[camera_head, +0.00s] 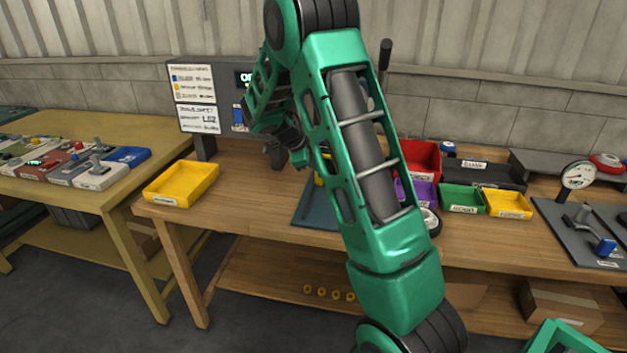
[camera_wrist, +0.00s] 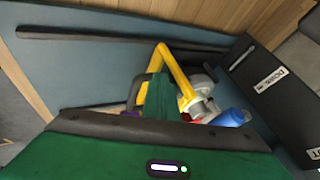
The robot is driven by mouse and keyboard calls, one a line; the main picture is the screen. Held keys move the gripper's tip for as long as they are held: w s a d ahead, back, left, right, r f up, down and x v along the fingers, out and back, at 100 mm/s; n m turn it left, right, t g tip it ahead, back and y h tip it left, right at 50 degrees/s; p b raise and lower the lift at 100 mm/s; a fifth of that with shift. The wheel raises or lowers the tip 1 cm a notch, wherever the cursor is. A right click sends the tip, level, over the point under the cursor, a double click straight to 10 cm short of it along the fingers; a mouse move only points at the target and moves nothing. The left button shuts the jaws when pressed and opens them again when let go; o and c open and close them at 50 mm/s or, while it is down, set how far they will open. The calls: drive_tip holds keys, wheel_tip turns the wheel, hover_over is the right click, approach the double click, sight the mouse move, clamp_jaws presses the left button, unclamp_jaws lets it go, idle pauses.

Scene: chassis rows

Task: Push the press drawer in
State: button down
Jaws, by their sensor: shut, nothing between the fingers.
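In the head view my green arm crosses the middle of the picture and hides most of the press area. Part of a blue-grey base plate (camera_head: 316,212) shows beside the arm on the wooden bench. In the wrist view the plate (camera_wrist: 105,58) carries dark rails, a bent yellow bar (camera_wrist: 175,70), a grey round part and a blue-ended part (camera_wrist: 230,117). I cannot clearly pick out the drawer or tell how far it stands out. My gripper (camera_wrist: 155,98) is shut and empty, in front of the yellow bar; I cannot tell whether it touches anything.
A dark labelled box (camera_wrist: 268,85) stands at the right of the wrist view. A yellow tray (camera_head: 181,184) sits at the bench's left end. Red, purple, green (camera_head: 462,198) and yellow bins stand right of my arm, with a dial gauge (camera_head: 578,176) farther right.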

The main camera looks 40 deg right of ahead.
drive_tip(key=shift+w+d, duration=0.95)
drive_tip(key=shift+d, duration=0.1)
drive_tip(key=shift+w+d+r, duration=0.1)
drive_tip(key=shift+d, duration=0.15)
drive_tip(key=shift+r, duration=0.1)
